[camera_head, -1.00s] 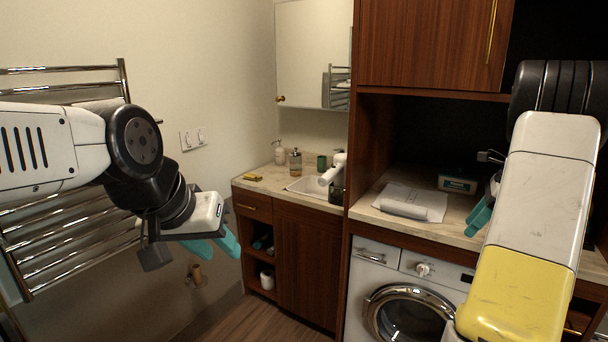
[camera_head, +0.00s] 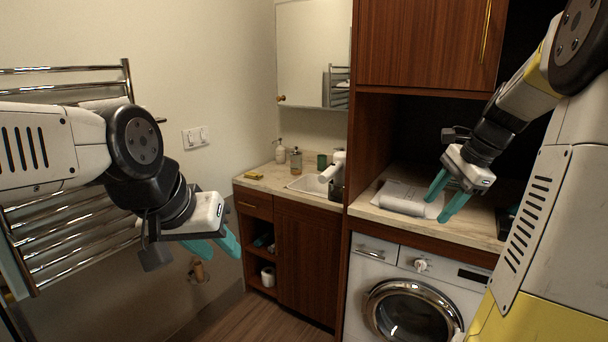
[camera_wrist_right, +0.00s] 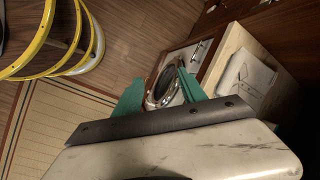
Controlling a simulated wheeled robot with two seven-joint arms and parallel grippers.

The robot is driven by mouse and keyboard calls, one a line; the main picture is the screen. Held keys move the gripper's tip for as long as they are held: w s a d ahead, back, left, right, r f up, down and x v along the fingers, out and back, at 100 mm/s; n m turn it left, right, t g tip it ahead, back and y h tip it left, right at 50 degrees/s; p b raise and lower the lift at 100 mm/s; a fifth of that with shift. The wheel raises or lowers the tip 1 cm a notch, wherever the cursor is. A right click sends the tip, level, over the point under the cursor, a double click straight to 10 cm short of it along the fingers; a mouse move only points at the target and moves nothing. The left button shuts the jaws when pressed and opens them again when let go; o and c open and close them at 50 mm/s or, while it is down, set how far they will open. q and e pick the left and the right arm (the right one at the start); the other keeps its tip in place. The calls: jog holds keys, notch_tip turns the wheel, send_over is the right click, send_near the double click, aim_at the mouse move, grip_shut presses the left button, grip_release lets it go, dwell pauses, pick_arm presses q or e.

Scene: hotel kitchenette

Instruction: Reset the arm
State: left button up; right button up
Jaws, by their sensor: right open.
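My right gripper (camera_head: 441,202) is open and empty, its teal fingers spread in front of the counter above the washing machine. The right arm comes in from the right edge of the head view. In the right wrist view the teal fingers (camera_wrist_right: 160,90) stand apart with nothing between them. My left gripper (camera_head: 221,246) is at the left, in front of the wall and towel rail. Its teal fingers point right and down; one overlaps the other, so its opening is hard to judge.
A chrome towel rail (camera_head: 75,247) is at the left. Open floor (camera_head: 258,322) lies below.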

jog(key=s+a+r+n+t, duration=0.1)
jog(key=s+a+n+t, duration=0.2)
jog(key=s+a+n, duration=1.3)
jog(key=shift+s+a+h, duration=0.25)
jog(key=shift+s+h, duration=0.15)
jog(key=shift+s, duration=0.25)
jog(key=shift+r, duration=0.1)
